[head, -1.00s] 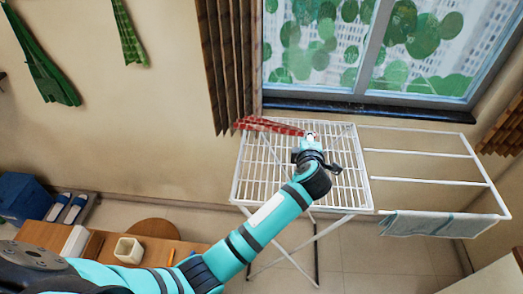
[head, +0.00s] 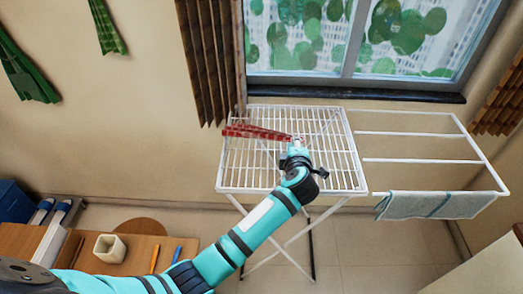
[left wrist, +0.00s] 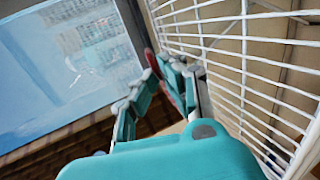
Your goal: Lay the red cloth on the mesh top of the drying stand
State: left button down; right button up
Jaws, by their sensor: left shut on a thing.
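The red checked cloth (head: 255,132) is a narrow folded strip over the back half of the drying stand's white mesh top (head: 336,176). Its left end reaches past the mesh's left edge. My left gripper (head: 298,143) is shut on its right end. In the left wrist view, a bit of red cloth (left wrist: 150,59) shows at the fingers of the left gripper (left wrist: 157,76), beside the white mesh bars (left wrist: 244,65). I cannot tell whether the cloth touches the mesh. My right gripper is not in view.
A grey-blue towel (head: 435,205) hangs on the stand's right-hand wing. A window (head: 350,45) and a brown curtain (head: 208,60) are behind the stand. A wooden table (head: 140,262) with a cream pot (head: 110,248) stands at the lower left. Green cloths (head: 25,70) hang on the wall.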

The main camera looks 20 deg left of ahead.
pick_arm(q)
jog(key=shift+a+f, duration=0.1)
jog(key=c, duration=1.6)
grip_release()
jog(key=shift+c, duration=0.2)
jog(key=p+v, duration=0.6)
jog(key=v, duration=0.2)
jog(key=shift+p, duration=0.4)
jog(key=shift+s, duration=0.1)
